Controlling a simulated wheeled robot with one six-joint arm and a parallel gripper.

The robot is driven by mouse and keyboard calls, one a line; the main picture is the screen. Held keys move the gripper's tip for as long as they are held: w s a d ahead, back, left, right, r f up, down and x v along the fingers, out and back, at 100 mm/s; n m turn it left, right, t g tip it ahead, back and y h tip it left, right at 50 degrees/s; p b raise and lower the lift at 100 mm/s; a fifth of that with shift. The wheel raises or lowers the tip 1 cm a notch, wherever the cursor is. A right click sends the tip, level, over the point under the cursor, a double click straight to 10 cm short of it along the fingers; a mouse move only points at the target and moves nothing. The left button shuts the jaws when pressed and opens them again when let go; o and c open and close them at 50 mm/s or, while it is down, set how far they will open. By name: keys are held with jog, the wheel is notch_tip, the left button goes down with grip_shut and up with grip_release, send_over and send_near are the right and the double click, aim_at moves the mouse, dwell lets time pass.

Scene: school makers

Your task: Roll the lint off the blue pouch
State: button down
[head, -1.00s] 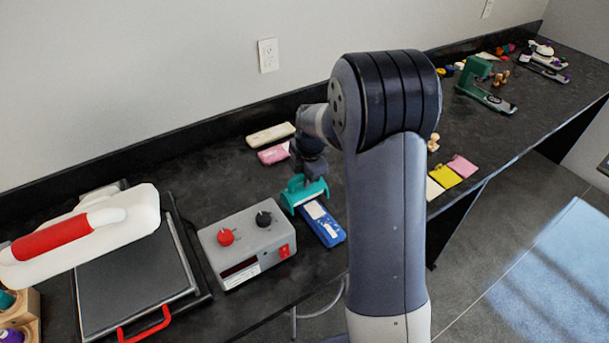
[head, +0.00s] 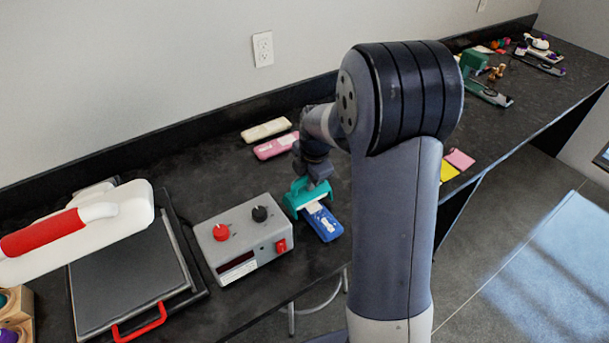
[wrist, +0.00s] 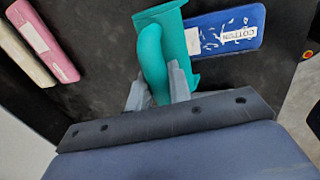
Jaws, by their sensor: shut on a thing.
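The blue pouch (head: 326,226) lies flat on the dark bench. It bears a white label and white specks of lint, and its label reads COTTON in the wrist view (wrist: 224,46). My gripper (head: 314,186) is shut on the roller's handle. In the wrist view the gripper fingers (wrist: 158,88) stand either side of the handle of the teal roller (wrist: 155,45).
A grey box with knobs (head: 243,237) stands close left of the pouch. Pink (head: 275,147) and cream (head: 266,130) pouches lie behind. A press with a white and red handle (head: 80,228) is at the left. The bench's front edge is near the pouch.

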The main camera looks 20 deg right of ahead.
jog(key=shift+s+d+b, duration=0.4)
jog(key=shift+s+d, duration=0.2)
jog(key=shift+s, duration=1.25)
jog(key=shift+s+d+b, duration=0.35)
jog(key=shift+s+d, duration=0.25)
jog(key=shift+s, duration=1.2)
jog(key=shift+s+d+b, duration=0.4)
jog(key=shift+s+d, duration=0.2)
jog(key=shift+s, duration=1.25)
jog(key=shift+w, duration=0.1)
jog(key=shift+w+a+p, duration=0.25)
jog(key=shift+w+a, duration=0.55)
jog(key=shift+w, duration=1.55)
jog(key=shift+w+a+p, duration=0.3)
jog(key=shift+w+a, duration=0.45)
jog(key=shift+w, duration=1.6)
jog(key=shift+w+a+p, duration=0.25)
jog(key=shift+w+a, duration=0.55)
jog(key=shift+w, duration=1.55)
jog(key=shift+r, duration=0.15)
notch_tip(320, 180, up, 7)
jog(key=p, duration=0.4)
jog(key=shift+p, duration=0.3)
